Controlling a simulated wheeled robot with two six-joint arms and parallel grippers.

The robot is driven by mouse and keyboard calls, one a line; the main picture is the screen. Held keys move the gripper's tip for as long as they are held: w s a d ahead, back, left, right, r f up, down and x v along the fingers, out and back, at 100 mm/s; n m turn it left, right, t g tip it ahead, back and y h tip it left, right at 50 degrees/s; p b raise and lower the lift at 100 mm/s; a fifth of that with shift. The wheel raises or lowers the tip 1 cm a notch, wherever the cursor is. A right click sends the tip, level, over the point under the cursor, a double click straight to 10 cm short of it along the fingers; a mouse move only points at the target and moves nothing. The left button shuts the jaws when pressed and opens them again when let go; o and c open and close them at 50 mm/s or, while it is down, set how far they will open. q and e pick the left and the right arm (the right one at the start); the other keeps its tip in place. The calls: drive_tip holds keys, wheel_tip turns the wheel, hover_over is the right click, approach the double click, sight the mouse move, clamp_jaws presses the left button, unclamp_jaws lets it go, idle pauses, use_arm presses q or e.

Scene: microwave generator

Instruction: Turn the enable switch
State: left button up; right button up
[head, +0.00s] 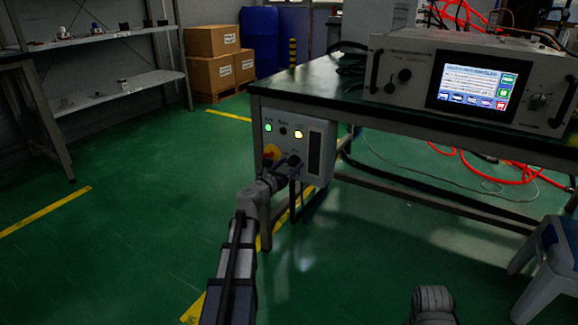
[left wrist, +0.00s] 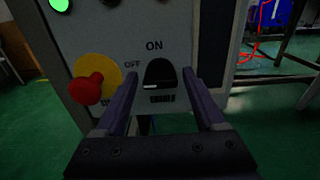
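The enable switch (left wrist: 160,76) is a black rotary knob on a pale control box (head: 316,140), with "ON" printed above it and "OFF" at its upper left. A short white mark shows on the knob's lower left. My left gripper (left wrist: 161,73) is open, with one finger on each side of the knob; whether either finger touches it I cannot tell. In the head view the left gripper (head: 290,166) is at the front of the box and partly covers the knob.
A red emergency button (left wrist: 87,89) on a yellow disc sits just left of the left finger. A green lamp (head: 268,127) and a yellowish lamp (head: 298,134) are lit above. The workbench (head: 400,115) carries a generator (head: 425,70) with a lit screen. A stool (head: 550,255) stands at right.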

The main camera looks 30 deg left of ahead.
use_arm(q)
clamp_jaws()
idle(0.3)
drive_tip(key=m, duration=0.7)
drive_tip(key=shift+d+m, duration=0.1)
drive_tip(key=shift+m, duration=0.2)
drive_tip(key=m, duration=0.3)
drive_tip(key=shift+f+m, duration=0.1)
drive_tip(key=shift+m, duration=0.2)
drive_tip(key=shift+d+m, duration=0.1)
drive_tip(key=shift+m, duration=1.8)
